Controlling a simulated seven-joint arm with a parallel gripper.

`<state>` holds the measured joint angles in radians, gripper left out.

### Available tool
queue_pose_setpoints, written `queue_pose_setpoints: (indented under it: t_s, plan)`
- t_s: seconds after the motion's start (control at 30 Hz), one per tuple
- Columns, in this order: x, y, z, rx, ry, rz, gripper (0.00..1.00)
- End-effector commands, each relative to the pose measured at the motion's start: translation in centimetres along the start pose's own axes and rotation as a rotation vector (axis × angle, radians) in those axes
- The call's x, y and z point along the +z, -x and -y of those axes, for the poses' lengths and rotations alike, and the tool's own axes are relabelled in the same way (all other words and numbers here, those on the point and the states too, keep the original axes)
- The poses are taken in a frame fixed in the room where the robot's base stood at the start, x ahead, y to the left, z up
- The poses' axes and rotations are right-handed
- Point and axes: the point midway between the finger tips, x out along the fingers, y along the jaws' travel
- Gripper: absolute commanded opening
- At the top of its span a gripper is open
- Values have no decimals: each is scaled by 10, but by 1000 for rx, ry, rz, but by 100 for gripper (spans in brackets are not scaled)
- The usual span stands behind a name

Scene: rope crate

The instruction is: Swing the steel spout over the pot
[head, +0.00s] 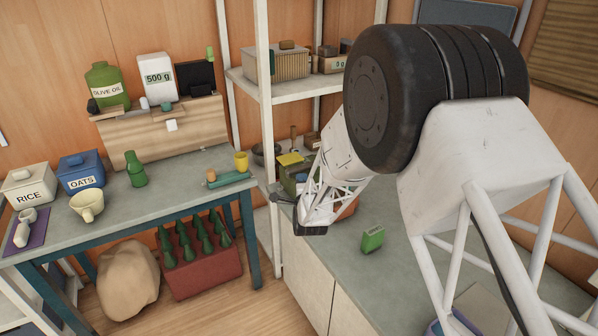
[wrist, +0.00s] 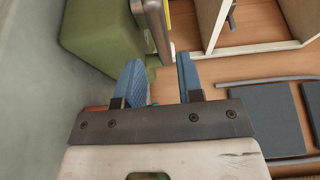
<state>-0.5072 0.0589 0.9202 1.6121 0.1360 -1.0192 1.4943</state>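In the wrist view, my gripper (wrist: 159,62) has two blue fingers set apart, with a clear gap between them. A brownish metal bar (wrist: 155,25), apparently the steel spout, runs down from the top edge, its lower end near the gap between the fingertips. I cannot tell if it touches a finger. A green box-like body (wrist: 100,30) stands just left of the bar. In the head view, my gripper (head: 284,200) is at the counter's left edge, and the green body (head: 291,176) is partly hidden behind my arm. I cannot clearly make out the pot or spout there.
A small green box (head: 372,238) stands on the grey counter (head: 395,262), right of my gripper. A white shelf post (head: 265,90) rises behind. The left table (head: 120,210) holds tins, a green bottle (head: 135,168) and a yellow cup (head: 241,161). A floor gap separates table and counter.

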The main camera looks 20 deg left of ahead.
Motion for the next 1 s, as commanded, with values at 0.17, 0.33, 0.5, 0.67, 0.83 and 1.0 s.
queue_pose_setpoints:
  t_s: [0.17, 0.33, 0.5, 0.67, 0.83, 1.0]
  plan:
    - [2, -1, -2, -7, -8, 1, 34]
    - [2, -1, -2, -6, -7, 1, 34]
    - [2, -2, -2, -6, -6, 1, 34]
    - [2, -9, -2, -6, -6, 1, 34]
    - [1, -23, -2, -6, -6, 1, 34]
    - [1, -41, -2, -5, -5, 1, 34]
